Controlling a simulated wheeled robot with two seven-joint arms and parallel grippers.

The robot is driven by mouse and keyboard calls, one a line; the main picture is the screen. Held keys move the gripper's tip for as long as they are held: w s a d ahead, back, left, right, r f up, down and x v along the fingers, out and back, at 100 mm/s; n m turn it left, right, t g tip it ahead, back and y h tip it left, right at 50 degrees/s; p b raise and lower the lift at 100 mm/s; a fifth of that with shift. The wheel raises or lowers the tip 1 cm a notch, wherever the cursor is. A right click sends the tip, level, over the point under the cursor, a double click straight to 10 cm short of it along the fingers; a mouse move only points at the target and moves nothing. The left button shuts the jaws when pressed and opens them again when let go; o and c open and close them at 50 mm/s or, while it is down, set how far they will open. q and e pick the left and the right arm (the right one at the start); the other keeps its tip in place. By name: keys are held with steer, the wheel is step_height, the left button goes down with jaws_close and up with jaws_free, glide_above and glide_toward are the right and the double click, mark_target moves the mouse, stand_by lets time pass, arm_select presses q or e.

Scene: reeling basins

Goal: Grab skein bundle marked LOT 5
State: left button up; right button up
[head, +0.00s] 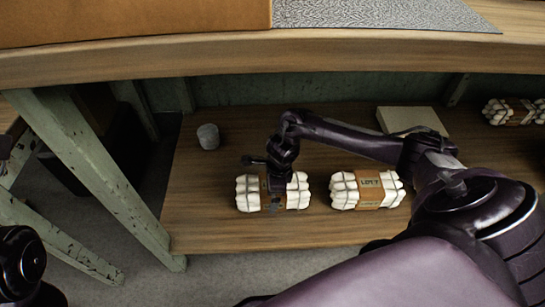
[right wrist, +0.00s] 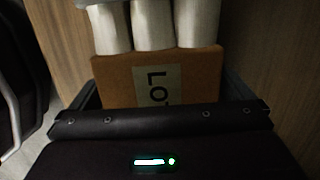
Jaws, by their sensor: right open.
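A white skein bundle with a brown band (head: 264,193) lies on the low wooden shelf, partly hidden behind my right gripper (head: 273,200). In the right wrist view its band (right wrist: 120,80) sits close in front of my right gripper, with white skeins above it. Its label reads "LOT"; the number is hidden. My right gripper is open, with dark finger parts at both sides of the band; I cannot tell whether they touch it. A second bundle (head: 343,190) lies just to the right, its label starting "LOT", the number too small to read surely. My left gripper is not visible.
A third bundle (head: 508,112) lies at the far right of the shelf (head: 215,232). A grey cylinder (head: 208,136) stands at the shelf's left, and a pale flat block (head: 412,119) lies behind my right arm. The tabletop edge (head: 200,55) overhangs the shelf; a green leg (head: 95,175) stands left.

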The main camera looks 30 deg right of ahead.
steer(key=shift+r, duration=0.1)
steer(key=c, duration=1.3)
